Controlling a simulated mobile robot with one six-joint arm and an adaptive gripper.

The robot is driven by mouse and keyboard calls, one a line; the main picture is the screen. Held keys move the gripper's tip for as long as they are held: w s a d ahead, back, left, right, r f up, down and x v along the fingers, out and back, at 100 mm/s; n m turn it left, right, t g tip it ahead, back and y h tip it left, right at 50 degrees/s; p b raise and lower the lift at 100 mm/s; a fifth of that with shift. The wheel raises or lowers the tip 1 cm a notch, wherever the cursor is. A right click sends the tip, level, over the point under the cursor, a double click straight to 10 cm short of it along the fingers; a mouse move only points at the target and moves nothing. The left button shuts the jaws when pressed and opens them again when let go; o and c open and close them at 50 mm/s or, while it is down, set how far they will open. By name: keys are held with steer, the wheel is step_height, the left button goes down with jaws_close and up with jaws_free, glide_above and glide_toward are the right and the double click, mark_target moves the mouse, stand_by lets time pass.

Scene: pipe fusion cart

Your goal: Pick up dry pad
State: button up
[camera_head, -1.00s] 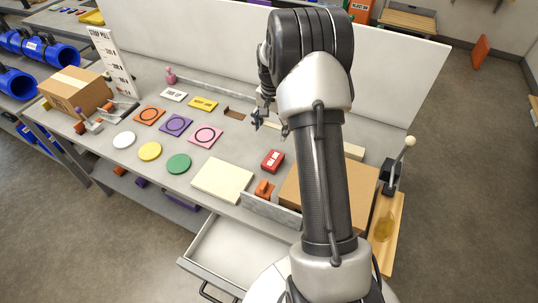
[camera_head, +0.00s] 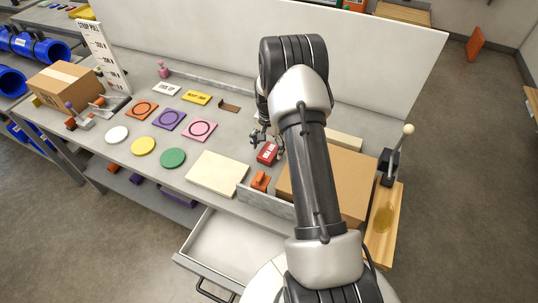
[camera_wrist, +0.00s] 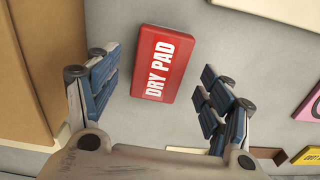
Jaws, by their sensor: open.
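The dry pad (camera_head: 267,153) is a small red block lying on the grey cart top, left of the large cardboard box. In the wrist view the dry pad (camera_wrist: 163,64) shows its white "DRY PAD" lettering and lies flat, ahead of and between the two fingers. My gripper (camera_head: 268,139) is open and empty, close above the pad's far side in the head view. In the wrist view my gripper (camera_wrist: 158,82) has its blue-padded fingers spread on either side, with clear space between each and the pad.
The cardboard box (camera_head: 345,178) stands right of the pad. An orange-handled item (camera_head: 260,181) and a cream board (camera_head: 217,173) lie nearer the front. Coloured discs and square cards, including a pink card (camera_head: 199,129), lie left. A drawer (camera_head: 222,250) stands open below.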

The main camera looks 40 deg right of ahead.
mark_target(269, 151)
step_height(269, 151, down, 3)
steer(key=shift+d+f, duration=0.15)
steer(key=c, duration=1.1)
steer(key=shift+c, duration=0.2)
step_height(269, 151, up, 20)
steer(key=p, duration=0.3)
